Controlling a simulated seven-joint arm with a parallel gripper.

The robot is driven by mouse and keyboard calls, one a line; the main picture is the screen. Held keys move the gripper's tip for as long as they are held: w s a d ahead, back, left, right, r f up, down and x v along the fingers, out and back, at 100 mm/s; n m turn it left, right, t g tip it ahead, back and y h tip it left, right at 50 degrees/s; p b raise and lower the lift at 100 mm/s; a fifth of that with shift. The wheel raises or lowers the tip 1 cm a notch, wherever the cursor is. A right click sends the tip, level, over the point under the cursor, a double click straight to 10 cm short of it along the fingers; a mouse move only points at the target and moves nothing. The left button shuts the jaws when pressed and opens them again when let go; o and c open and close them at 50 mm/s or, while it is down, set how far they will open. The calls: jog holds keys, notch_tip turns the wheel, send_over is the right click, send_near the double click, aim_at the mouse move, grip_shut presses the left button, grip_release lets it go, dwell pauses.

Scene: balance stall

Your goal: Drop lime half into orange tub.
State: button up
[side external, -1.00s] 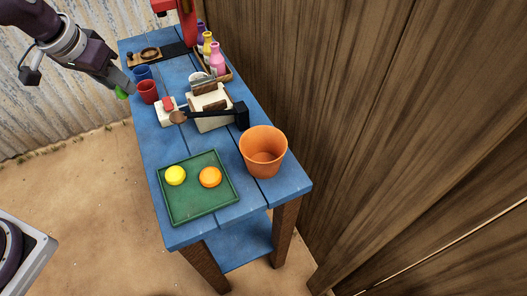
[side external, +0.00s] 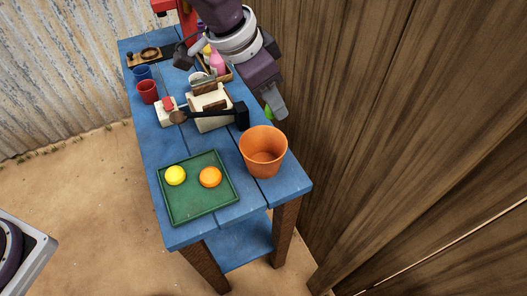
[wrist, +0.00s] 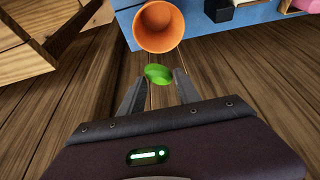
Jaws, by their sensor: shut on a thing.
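The lime half (wrist: 158,74) is green and held between the fingertips of my gripper (wrist: 156,86) in the wrist view. In the side view a little of the lime half (side external: 268,112) shows at the left of my gripper (side external: 276,108). The orange tub (side external: 263,158) stands open and upright on the right edge of the blue table, and its inside looks empty. My gripper is behind the tub in the side view, close to the wooden wall. In the wrist view the orange tub (wrist: 159,28) is just beyond the lime half.
A green tray (side external: 200,208) with a yellow and an orange fruit half lies on the blue table (side external: 232,212). A balance with a black arm (side external: 212,113), two cups (side external: 148,91) and several bottles (side external: 217,60) stand farther back. A wooden wall (side external: 400,120) rises at right.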

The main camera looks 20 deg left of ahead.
notch_tip(320, 180, down, 6)
jog(key=shift+r, duration=0.1)
jog(key=o, duration=1.4)
jog(key=shift+r, duration=0.1)
jog(key=v, duration=0.7)
